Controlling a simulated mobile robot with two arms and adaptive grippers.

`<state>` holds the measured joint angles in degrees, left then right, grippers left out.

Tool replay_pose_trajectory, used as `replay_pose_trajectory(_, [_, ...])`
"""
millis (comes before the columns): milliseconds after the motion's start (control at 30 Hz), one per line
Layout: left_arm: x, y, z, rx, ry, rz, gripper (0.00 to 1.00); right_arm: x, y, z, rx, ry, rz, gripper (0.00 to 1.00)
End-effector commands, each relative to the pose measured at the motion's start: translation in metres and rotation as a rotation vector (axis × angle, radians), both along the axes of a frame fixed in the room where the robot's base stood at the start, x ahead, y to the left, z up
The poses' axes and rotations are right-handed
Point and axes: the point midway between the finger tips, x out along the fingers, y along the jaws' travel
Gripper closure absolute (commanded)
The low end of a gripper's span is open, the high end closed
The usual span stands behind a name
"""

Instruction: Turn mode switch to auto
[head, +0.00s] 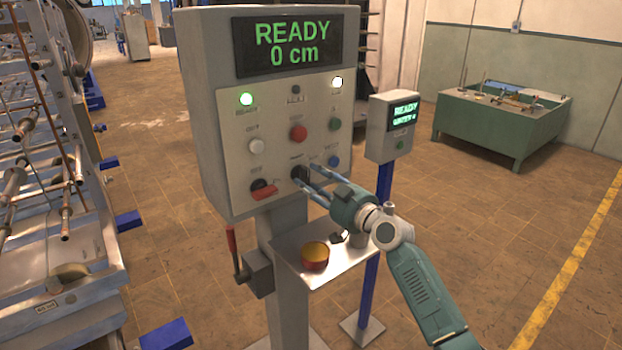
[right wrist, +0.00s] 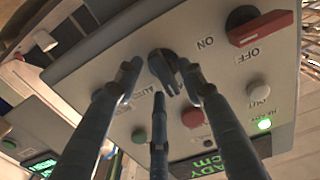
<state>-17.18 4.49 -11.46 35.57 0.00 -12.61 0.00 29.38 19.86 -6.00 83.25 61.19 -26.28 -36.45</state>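The mode switch (head: 299,173) is a small black knob low on the front panel of the grey control box (head: 292,130). In the right wrist view the mode switch (right wrist: 166,72) has its grip slanting down and to the right; a partly hidden label sits below it. My right gripper (head: 311,178) is at the panel with its fingers spread around the knob. In the right wrist view the gripper (right wrist: 157,82) shows two fingers flanking the knob and a third below; a gap shows on the left, and contact on the right is unclear. My left gripper is out of view.
A red switch (head: 264,190) is left of the knob, a red button (head: 298,133) above, a blue button (head: 334,161) to the right. A smaller box (head: 392,128) stands behind on a blue post.

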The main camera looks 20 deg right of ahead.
Motion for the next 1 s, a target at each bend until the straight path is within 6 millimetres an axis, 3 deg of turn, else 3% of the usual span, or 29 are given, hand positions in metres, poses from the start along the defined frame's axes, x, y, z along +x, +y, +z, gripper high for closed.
replay_pose_trajectory(367, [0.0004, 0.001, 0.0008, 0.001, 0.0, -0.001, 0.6, 0.0072, 0.0036, -0.0005, 0.0, 0.001, 0.001, 0.6])
replay_pose_trajectory(600, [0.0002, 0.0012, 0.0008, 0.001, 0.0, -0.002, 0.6, 0.0071, 0.0033, -0.0006, 0.0, 0.001, 0.001, 1.0])
replay_pose_trajectory(1000, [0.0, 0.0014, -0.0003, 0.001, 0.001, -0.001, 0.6, 0.007, 0.0033, -0.0013, 0.054, 0.021, 0.001, 1.0])
